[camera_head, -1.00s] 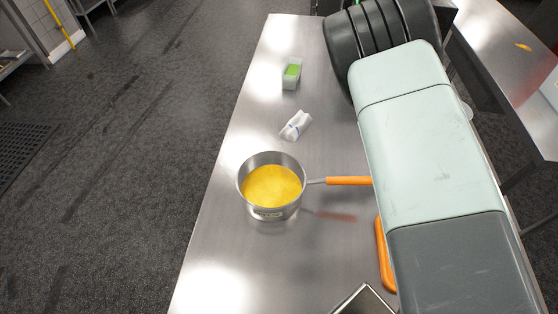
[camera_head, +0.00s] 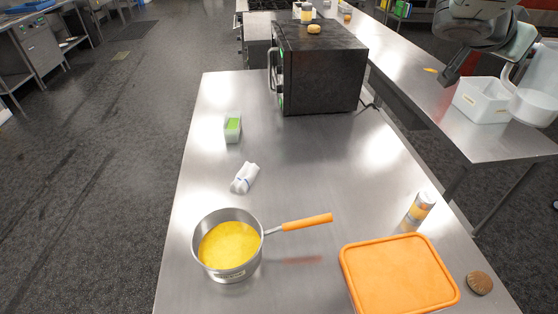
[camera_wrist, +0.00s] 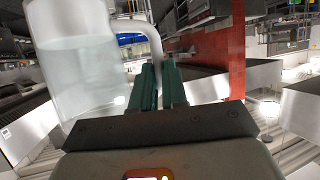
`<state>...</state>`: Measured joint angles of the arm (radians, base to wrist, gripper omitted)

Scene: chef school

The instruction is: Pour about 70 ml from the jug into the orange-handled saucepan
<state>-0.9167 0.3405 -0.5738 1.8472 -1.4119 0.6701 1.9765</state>
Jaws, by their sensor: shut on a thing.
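The orange-handled saucepan (camera_head: 245,272) stands upright on the steel table, with yellow contents inside and its handle pointing right. The translucent jug (camera_head: 540,80) is at the upper right of the head view, cut by the frame edge. In the wrist view the jug (camera_wrist: 85,70) fills the upper left, with a pale liquid inside. My gripper (camera_wrist: 160,78) is shut on the jug's handle, which runs down between the green fingers. The jug is far from the saucepan, to its upper right in the head view. The fingertips are hard to make out in the head view.
On the saucepan's table (camera_head: 300,160) are a white cloth (camera_head: 244,178), a green-topped box (camera_head: 233,129), an orange-lidded container (camera_head: 398,275), a bottle (camera_head: 418,211), a brown round item (camera_head: 479,283) and a black oven (camera_head: 320,70). A white bin (camera_head: 484,101) stands on the right counter.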

